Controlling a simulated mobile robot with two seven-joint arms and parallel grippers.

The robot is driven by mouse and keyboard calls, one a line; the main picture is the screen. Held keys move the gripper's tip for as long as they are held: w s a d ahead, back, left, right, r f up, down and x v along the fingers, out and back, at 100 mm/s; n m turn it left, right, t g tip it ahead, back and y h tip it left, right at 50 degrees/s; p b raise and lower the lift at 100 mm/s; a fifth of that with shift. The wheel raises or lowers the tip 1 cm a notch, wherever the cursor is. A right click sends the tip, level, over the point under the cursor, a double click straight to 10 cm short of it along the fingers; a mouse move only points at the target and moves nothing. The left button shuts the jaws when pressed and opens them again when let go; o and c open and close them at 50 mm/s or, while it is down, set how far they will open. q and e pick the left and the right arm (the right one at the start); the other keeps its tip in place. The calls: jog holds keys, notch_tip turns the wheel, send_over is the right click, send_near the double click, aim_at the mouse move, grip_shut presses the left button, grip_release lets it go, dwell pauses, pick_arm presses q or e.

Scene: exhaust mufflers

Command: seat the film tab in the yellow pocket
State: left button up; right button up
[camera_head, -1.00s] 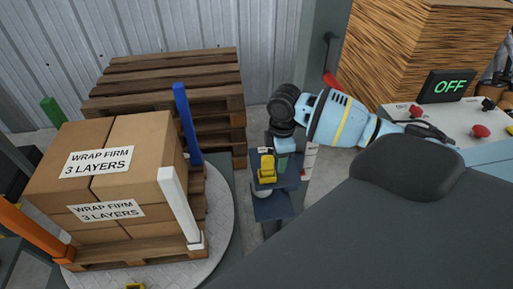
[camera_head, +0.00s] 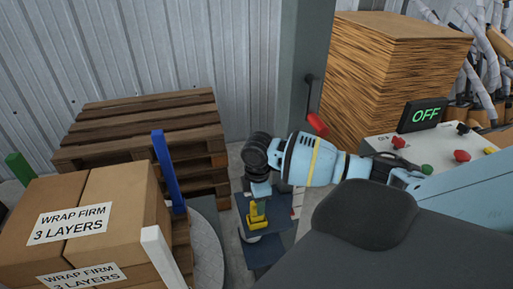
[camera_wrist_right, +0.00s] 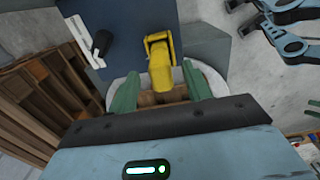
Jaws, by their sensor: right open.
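The yellow pocket (camera_head: 257,216) is on the dark blue carriage (camera_head: 268,250) in the head view. It also shows in the wrist view as a yellow bracket with a rounded front piece (camera_wrist_right: 160,66). My right gripper (camera_head: 262,189) is just behind and above it in the head view. In the wrist view its green fingers (camera_wrist_right: 161,76) are spread apart, one on each side of the yellow piece; contact cannot be told. A white round thing with a brown middle (camera_wrist_right: 150,98) lies behind the fingers. I cannot make out the film tab. My left gripper is not in view.
A pallet load of cartons (camera_head: 90,225) stands at left on a round turntable (camera_head: 208,245), with a blue post (camera_head: 167,170) beside it. Stacked pallets (camera_head: 150,125) are behind. A control box reading OFF (camera_head: 425,115) is at right. A black-handled lever (camera_wrist_right: 102,44) sits near the pocket.

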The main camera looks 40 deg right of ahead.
aim_at(254, 218)
notch_tip(254, 218, down, 5)
jog(key=shift+a+r, duration=0.1)
jog(key=shift+a, duration=0.05)
jog(key=shift+c, duration=0.3)
jog(key=c, duration=1)
